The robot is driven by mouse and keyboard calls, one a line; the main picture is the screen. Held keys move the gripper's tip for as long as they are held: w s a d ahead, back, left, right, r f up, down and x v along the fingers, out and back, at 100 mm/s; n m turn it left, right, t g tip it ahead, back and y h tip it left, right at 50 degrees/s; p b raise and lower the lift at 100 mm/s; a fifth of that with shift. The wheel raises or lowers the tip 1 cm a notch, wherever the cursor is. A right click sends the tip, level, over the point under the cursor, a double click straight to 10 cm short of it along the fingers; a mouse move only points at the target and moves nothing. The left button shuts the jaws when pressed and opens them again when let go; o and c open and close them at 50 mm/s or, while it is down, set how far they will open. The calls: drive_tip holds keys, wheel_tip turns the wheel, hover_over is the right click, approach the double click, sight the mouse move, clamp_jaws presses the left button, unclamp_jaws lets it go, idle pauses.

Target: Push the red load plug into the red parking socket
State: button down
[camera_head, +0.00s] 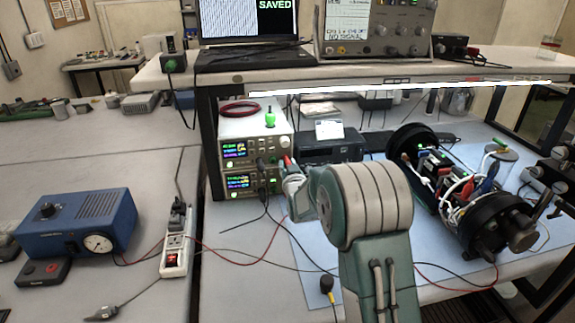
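My gripper (290,174) is small in view, in front of the right side of the stacked power supplies (240,150). My own arm covers part of it, so its fingers cannot be made out. A small red piece (287,160) shows at the gripper's tip. It may be the red load plug, but I cannot tell whether it is held or seated in the supply's front. A low black block (43,272) lies in front of the blue box at the left. It has a red round spot (53,267) that may be the red parking socket.
The blue box (78,222) with a dial and a white power strip (175,250) stand on the left table. Red and black leads cross the table gap. An opened black cylinder (490,218) with wired electronics lies right on a blue mat (310,235).

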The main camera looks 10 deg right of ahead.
drive_tip(key=shift+s, duration=2.95)
